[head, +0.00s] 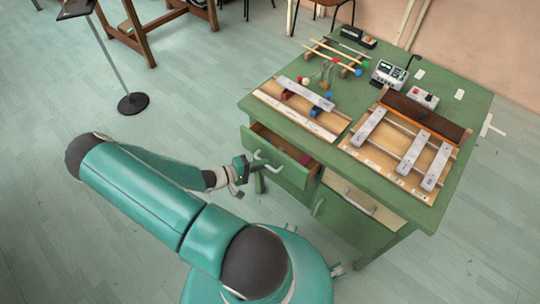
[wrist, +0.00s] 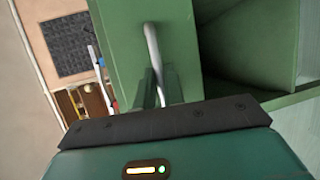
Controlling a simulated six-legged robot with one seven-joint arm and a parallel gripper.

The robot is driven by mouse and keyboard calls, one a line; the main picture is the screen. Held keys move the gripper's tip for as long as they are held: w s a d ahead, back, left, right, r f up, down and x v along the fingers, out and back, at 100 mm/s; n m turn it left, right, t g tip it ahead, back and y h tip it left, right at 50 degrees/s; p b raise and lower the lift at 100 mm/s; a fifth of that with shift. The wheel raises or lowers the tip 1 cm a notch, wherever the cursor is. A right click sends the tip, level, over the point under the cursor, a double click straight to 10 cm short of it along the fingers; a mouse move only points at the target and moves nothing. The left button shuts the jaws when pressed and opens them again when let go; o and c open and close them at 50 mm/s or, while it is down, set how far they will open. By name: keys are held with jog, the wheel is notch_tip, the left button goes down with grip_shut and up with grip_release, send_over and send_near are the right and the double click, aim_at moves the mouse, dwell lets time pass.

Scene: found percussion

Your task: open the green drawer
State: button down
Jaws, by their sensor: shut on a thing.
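The green drawer (head: 283,171) is in the left front of the green desk and stands partly pulled out, with its brown inside showing in the head view. A small reddish-purple thing lies inside it. Its pale curved handle (head: 266,163) is on the drawer front. My gripper (head: 252,168) is at this handle, low in front of the desk. The green drawer front (wrist: 120,50) is close behind the fingers.
The green desk top (head: 345,85) holds a bar instrument (head: 300,108) above the drawer, and another (head: 405,150) at the right. Small electronic boxes (head: 390,73) stand behind. A cupboard door (head: 345,212) with a handle is below right. The floor at left is mostly clear around a stand (head: 133,103).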

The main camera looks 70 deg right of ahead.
jog(key=w+a, duration=0.3)
jog(key=a, duration=0.4)
jog(key=w+a, duration=0.3)
jog(key=a, duration=0.5)
jog(key=shift+w, duration=0.35)
jog(key=shift+a, duration=0.1)
jog(key=c, duration=1.5)
grip_release()
jog(key=v, duration=1.3)
jog(key=shift+w+a+r, duration=0.15)
jog(key=shift+w+a, duration=0.1)
jog(key=shift+w, duration=0.05)
